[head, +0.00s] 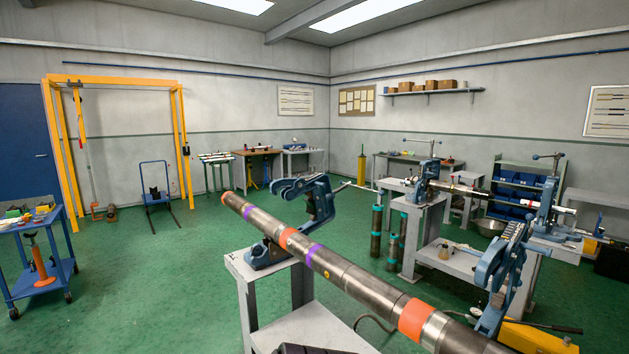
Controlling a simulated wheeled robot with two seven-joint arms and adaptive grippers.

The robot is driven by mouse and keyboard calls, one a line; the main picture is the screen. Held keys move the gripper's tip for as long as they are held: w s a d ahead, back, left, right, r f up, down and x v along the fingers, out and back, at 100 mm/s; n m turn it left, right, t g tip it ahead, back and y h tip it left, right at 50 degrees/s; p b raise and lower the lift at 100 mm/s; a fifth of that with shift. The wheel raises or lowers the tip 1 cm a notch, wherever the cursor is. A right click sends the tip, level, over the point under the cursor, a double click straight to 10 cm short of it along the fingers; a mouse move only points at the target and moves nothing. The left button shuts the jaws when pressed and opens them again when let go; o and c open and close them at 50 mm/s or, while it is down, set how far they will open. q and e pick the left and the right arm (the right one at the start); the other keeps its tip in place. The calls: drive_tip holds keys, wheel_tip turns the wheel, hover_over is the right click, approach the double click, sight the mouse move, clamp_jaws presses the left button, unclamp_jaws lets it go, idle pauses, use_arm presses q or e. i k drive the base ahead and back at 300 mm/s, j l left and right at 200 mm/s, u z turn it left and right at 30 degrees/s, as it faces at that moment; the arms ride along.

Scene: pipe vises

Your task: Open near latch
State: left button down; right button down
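A long steel pipe (350,276) with orange and purple bands runs diagonally across the foreground. One blue pipe vise (317,203) stands at the pipe's middle; its upper frame leans up and away behind the pipe, with a screw bar pointing right. A second blue pipe vise (497,268) stands at the lower right, its toothed upper part also tilted above the pipe. The latches are too small to make out, so I cannot tell whether the near one is open or shut. Neither of my grippers is clearly in view.
A grey stand (246,287) carries the middle vise. Behind it, another bench (430,208) holds a second pipe (462,190) in blue vises. A blue cart (30,238) stands at the left. Green floor (150,270) between is clear.

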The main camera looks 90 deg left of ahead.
sight(276, 185)
drive_tip(key=u, duration=3.05)
